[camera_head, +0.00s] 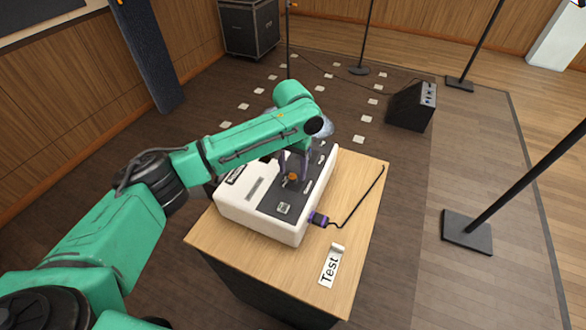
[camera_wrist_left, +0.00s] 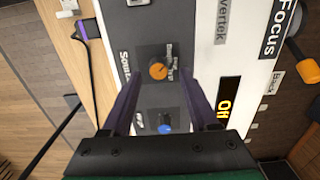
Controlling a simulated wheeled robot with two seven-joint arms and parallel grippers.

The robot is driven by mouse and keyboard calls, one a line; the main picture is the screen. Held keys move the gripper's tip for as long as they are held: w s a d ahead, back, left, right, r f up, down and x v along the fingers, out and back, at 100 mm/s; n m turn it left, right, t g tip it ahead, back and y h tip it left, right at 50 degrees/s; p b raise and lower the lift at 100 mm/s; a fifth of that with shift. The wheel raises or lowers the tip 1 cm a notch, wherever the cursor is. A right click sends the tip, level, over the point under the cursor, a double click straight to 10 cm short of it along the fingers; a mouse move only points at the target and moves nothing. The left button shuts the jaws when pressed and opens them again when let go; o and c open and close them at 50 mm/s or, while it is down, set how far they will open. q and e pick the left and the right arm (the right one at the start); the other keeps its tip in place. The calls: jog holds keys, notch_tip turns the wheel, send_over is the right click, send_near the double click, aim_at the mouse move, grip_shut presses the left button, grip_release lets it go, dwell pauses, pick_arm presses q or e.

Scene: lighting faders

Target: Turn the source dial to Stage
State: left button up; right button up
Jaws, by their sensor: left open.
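The white console (camera_head: 263,225) with a dark panel stands on a small wooden table. An orange dial (camera_head: 292,177) sits on the panel. It also shows in the left wrist view (camera_wrist_left: 158,71), beside a partly hidden label starting "Sou", with small print around it too small to read surely. I cannot tell which mark the dial points to. My left gripper (camera_wrist_left: 160,84) is open, its two dark purple fingers on either side of the dial, apart from it in this view. In the head view the left gripper (camera_head: 294,162) is over the panel at the dial. My right gripper is not in view.
A blue knob (camera_wrist_left: 165,128) and a lit display (camera_wrist_left: 229,101) are close to the fingers. A purple plug (camera_head: 318,218) with a black cable and a "Test" tag (camera_head: 330,266) lie on the table (camera_head: 350,215). Stands and a black speaker box (camera_head: 411,106) are beyond.

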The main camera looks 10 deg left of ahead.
pick_arm(q)
jog(key=shift+f, duration=0.6)
jog(key=shift+s+f, duration=0.1)
jog(key=shift+f, duration=0.05)
jog(key=shift+s, duration=0.25)
jog(key=shift+c, duration=0.9)
jog(key=shift+w, duration=0.15)
grip_shut()
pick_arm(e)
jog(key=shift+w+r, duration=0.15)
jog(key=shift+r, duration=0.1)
